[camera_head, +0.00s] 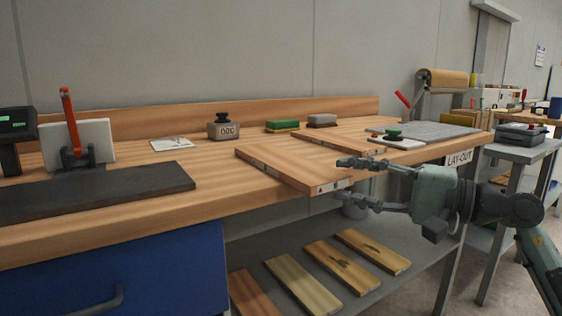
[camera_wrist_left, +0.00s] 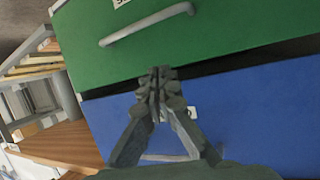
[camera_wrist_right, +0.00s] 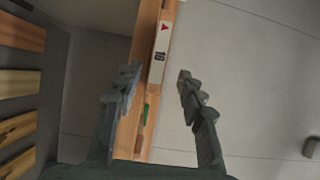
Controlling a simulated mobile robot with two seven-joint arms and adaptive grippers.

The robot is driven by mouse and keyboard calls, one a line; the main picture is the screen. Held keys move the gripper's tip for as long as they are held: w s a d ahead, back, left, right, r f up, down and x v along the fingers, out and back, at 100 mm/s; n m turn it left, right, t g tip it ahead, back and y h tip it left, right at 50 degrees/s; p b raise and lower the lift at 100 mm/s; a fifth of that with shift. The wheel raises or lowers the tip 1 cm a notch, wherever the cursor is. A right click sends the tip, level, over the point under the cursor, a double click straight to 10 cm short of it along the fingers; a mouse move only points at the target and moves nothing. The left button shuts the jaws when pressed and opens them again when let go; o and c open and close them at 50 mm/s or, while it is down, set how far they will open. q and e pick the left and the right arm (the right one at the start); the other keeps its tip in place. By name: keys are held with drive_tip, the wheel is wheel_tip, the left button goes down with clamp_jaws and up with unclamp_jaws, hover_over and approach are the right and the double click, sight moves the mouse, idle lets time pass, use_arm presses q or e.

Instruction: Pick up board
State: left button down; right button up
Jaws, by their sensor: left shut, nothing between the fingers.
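A flat wooden board (camera_head: 285,165) lies on the workbench, its near end at the front edge. Its end face carries a pale label with a red triangle. In the right wrist view the labelled edge (camera_wrist_right: 158,65), marked "16", runs between my finger lines. My right gripper (camera_head: 344,177) is open at the board's near right corner, one finger higher and one lower. I cannot tell whether it touches. A second board (camera_head: 335,143) lies behind. My left gripper (camera_wrist_left: 157,82) is shut and empty before a green drawer and a blue drawer; it is outside the head view.
On the bench (camera_head: 235,193) stand a weight block (camera_head: 224,127), a green-and-yellow block (camera_head: 283,126), a grey block (camera_head: 322,120) and a dark mat (camera_head: 100,192). A roller (camera_head: 443,79) stands at the right. Several planks (camera_head: 303,285) lie on the lower shelf.

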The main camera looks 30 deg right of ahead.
sight(323, 174)
drive_tip(key=x, duration=0.2)
drive_tip(key=p+x, duration=0.1)
drive_tip(key=x, duration=0.2)
drive_tip(key=shift+w+a+f, duration=0.1)
drive_tip(key=shift+a+f, duration=0.1)
drive_tip(key=shift+f, duration=0.05)
use_arm(q)
drive_tip(key=s+a+f+g+y, duration=0.2)
drive_tip(key=s+a+f+g, duration=0.1)
drive_tip(key=a+f, duration=0.2)
drive_tip(key=shift+s+a+f+n+g, duration=0.3)
drive_tip(key=shift+s+f+g, duration=0.1)
drive_tip(key=shift+f, duration=0.2)
use_arm(e)
clamp_jaws()
